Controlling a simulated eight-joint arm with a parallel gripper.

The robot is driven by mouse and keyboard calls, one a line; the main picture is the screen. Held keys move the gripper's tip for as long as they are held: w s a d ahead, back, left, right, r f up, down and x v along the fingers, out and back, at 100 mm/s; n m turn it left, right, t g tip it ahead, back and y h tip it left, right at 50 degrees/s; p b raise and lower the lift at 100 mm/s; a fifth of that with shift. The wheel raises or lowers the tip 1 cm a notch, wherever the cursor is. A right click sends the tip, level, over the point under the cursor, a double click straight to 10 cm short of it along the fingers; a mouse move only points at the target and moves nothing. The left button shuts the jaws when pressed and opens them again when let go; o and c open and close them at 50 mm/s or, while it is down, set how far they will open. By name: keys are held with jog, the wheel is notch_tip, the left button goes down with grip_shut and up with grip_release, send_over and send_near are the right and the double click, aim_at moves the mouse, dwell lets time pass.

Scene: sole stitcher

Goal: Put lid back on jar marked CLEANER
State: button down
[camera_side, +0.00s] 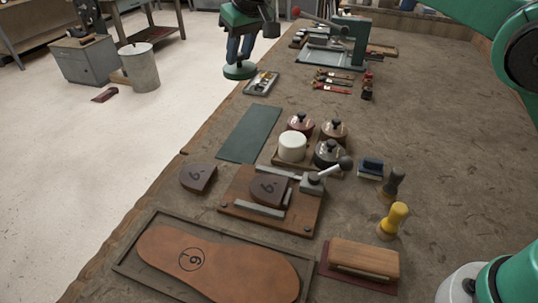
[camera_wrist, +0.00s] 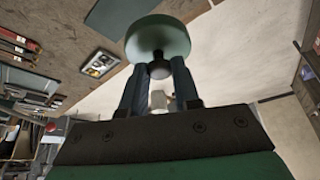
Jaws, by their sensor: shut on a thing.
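A round green lid (camera_side: 240,71) with a dark knob hangs from my gripper (camera_side: 240,60), near the top of the side view. My gripper is shut on the knob, which shows between the two fingers (camera_wrist: 160,70) in the wrist view; the lid's disc (camera_wrist: 158,38) is beyond the fingertips. A cream-white jar (camera_side: 292,147) without a knobbed lid stands in a wooden tray (camera_side: 281,163) on the bench, well apart from my gripper. Whether its top is open is too small to tell. No CLEANER marking is readable.
Jars with a red lid (camera_side: 300,123), a brown lid (camera_side: 334,130) and a black lid (camera_side: 330,152) crowd the white one. A lever clamp (camera_side: 313,182) stands just in front. A green mat (camera_side: 249,133) lies flat to the left. The lid appears against the floor past the bench edge.

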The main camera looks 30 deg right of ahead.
jog(key=shift+s+d+f+n+y, duration=0.25)
jog(key=shift+s+d+f+n, duration=0.4)
jog(key=shift+s+d+f, duration=1.15)
jog(key=shift+s+d+f+n+y, duration=0.35)
jog(key=shift+d+f+n, duration=0.5)
jog(key=shift+f, duration=1.9)
jog(key=shift+s+d+f+n+y, duration=0.2)
jog(key=shift+s+d+f+n, duration=0.3)
jog(key=shift+s+d+f, duration=1.35)
jog(key=shift+w+a+f, duration=0.35)
jog(key=shift+w+f, duration=0.25)
jog(key=shift+w, duration=0.05)
jog(key=shift+c, duration=0.4)
grip_release()
notch_tip(320, 180, up, 7)
